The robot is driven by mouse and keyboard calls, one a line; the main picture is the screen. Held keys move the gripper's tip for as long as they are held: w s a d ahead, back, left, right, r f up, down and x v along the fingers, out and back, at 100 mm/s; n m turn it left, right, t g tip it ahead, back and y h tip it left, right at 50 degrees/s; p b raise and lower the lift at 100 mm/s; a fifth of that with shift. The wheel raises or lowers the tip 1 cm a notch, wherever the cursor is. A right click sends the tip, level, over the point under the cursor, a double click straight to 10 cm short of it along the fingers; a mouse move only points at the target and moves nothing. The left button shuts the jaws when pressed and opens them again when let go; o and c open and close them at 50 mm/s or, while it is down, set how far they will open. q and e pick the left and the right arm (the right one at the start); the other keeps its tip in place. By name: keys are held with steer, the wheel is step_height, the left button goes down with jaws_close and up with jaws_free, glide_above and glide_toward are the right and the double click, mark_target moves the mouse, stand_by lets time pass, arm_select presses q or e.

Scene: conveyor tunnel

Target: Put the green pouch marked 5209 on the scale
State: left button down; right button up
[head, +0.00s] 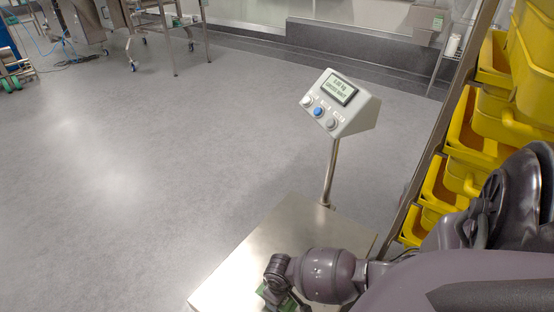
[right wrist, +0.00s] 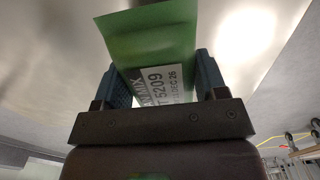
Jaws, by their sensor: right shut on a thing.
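The green pouch (right wrist: 150,45) carries a white label with the number 5209 and is between the two fingers of my right gripper (right wrist: 163,80) in the right wrist view. The gripper is shut on it. In the head view my right gripper (head: 281,298) is over the near part of the scale's steel platform (head: 305,230), with a bit of green showing beside it. I cannot tell whether the pouch touches the platform. The scale's display (head: 342,90) stands on a post at the platform's far side and appears to read 0.00 kg. My left gripper is not in view.
A rack of yellow bins (head: 470,140) stands close on the right, beside my right arm. Steel frames on casters (head: 165,25) are at the far left. The grey floor (head: 120,170) left of the scale is clear.

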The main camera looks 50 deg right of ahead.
steer(key=f, duration=0.1)
steer(key=f+b, duration=0.1)
steer(key=f, duration=0.2)
steer(key=shift+s+b, duration=0.25)
steer(key=shift+b, duration=0.1)
steer(key=shift+w, duration=0.15)
steer(key=shift+w+r, duration=0.1)
steer(key=shift+r, duration=0.05)
steer(key=shift+f, duration=0.2)
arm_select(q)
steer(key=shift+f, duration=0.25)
arm_select(e)
steer(key=o, duration=1.3)
